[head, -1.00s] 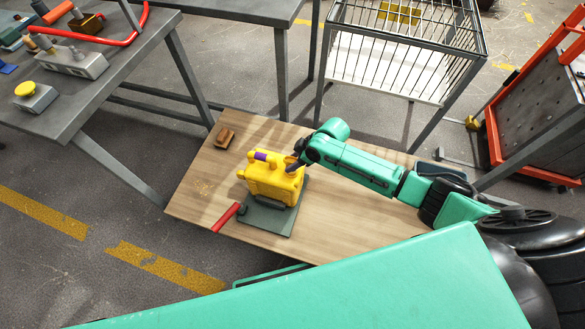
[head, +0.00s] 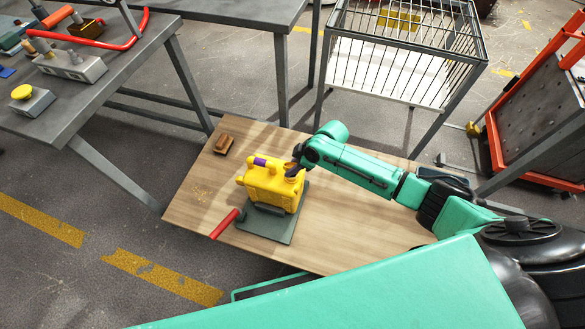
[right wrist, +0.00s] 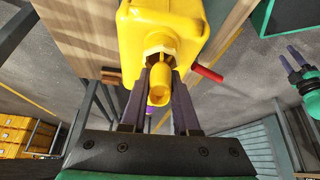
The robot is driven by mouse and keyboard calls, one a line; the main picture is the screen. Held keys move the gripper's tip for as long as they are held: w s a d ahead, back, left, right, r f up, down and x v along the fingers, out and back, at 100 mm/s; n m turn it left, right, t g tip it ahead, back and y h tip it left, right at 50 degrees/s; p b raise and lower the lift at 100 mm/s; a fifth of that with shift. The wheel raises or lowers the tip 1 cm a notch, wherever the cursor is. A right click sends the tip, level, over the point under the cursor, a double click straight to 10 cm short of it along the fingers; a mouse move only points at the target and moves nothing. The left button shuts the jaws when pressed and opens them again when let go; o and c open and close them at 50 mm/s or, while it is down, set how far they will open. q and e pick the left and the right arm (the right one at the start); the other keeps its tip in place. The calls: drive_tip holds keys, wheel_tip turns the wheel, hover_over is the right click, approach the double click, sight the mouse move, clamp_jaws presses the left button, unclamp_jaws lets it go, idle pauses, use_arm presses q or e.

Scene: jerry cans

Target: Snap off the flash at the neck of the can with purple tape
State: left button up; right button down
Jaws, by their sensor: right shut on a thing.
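The yellow jerry can (head: 268,195) stands upright on a dark green plate (head: 268,228) on the wooden table. Purple tape (head: 260,161) wraps its top at the left. My right gripper (head: 294,166) is at the can's neck, on the right of its top. In the right wrist view its dark fingers (right wrist: 159,92) are shut on the yellow flash (right wrist: 160,76) at the neck of the can (right wrist: 160,18). The flash appears to sit against the neck; I cannot tell whether it is joined. My left gripper (right wrist: 296,60) shows at the right edge of the wrist view, its fingers apart and empty.
A red handle (head: 227,223) sticks out left of the plate. A small brown block (head: 222,145) lies at the table's back left. The wooden table (head: 340,225) is clear right of the can. A wire cage cart (head: 405,55) and grey benches stand behind.

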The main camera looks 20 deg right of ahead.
drive_tip(key=shift+r+p, duration=4.35)
drive_tip(key=shift+r, duration=0.25)
drive_tip(key=shift+f, duration=0.1)
